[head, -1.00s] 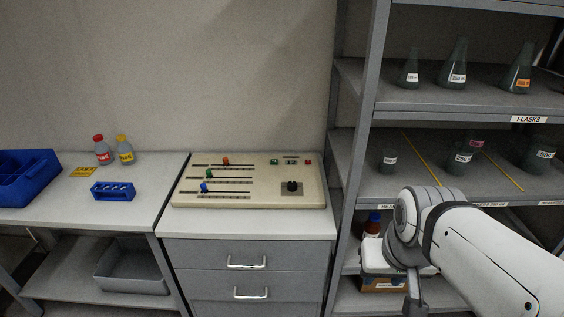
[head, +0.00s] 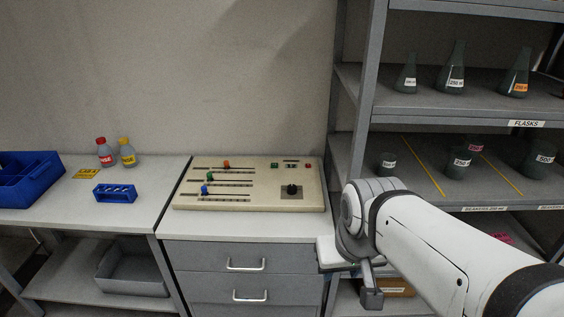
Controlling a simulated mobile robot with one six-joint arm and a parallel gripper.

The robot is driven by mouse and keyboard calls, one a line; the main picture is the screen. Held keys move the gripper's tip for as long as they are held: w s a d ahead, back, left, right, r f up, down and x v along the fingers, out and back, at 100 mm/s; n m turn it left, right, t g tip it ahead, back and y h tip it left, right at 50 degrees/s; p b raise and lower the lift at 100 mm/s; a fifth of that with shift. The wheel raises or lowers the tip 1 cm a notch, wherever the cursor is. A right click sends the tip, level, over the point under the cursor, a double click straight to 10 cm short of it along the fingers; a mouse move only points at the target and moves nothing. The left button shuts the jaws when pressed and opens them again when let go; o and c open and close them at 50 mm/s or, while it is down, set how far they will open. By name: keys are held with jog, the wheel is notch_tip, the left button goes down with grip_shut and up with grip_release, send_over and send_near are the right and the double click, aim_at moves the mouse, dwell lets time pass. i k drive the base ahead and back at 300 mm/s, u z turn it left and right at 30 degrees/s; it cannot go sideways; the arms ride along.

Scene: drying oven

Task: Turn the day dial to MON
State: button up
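A beige control panel (head: 246,204) lies on the drawer cabinet's top in the head view. At its right part sits a black knob (head: 291,189) on a dark square plate; it could be the day dial, but no day marks such as MON are readable. Three sliders with orange (head: 226,165), green (head: 210,175) and blue (head: 204,189) knobs are on its left part. My white arm reaches in from the right. My gripper (head: 370,292) hangs low, right of the cabinet and apart from the panel; its fingers are too unclear to tell open or shut.
A shelf rack (head: 352,150) with flasks and beakers stands right of the panel, behind my arm. The left bench (head: 60,218) holds a blue bin (head: 45,186), red-capped (head: 104,153) and yellow-capped bottles (head: 127,153), and a blue rack (head: 115,193). Space above the panel is clear.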

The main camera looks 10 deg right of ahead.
aim_at(291, 189)
jog(key=i, duration=0.9)
